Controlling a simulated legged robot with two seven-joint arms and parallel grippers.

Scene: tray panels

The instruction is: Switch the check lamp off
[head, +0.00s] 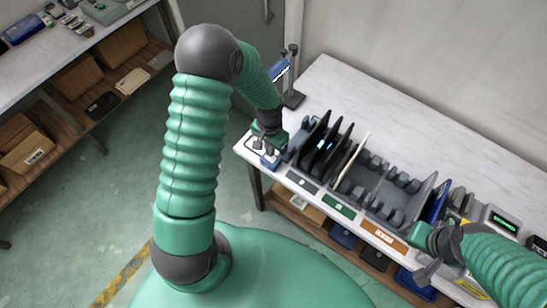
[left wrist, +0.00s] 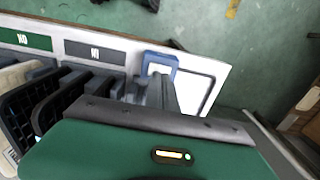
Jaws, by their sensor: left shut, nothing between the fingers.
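A small blue block with a pale face (head: 270,160) sits at the near left corner of the bench. It shows as a blue frame around a white middle in the left wrist view (left wrist: 160,64); it may be the lamp's switch. My left gripper (head: 270,147) is shut and empty, right by this block; I cannot tell whether they touch. Its dark fingers also show in the left wrist view (left wrist: 158,95). A blue-headed device (head: 279,70) on a dark stand is behind; I cannot tell if it is the check lamp or lit. My right gripper (head: 430,262) is at the bench's front edge, its jaws unclear.
A dark rack (head: 385,195) with upright panels stands right of my left gripper. Labels, including a green one (head: 338,206) and an orange one (head: 384,236), line the bench front. A device with a green display (head: 503,222) is at right. The back of the bench is clear.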

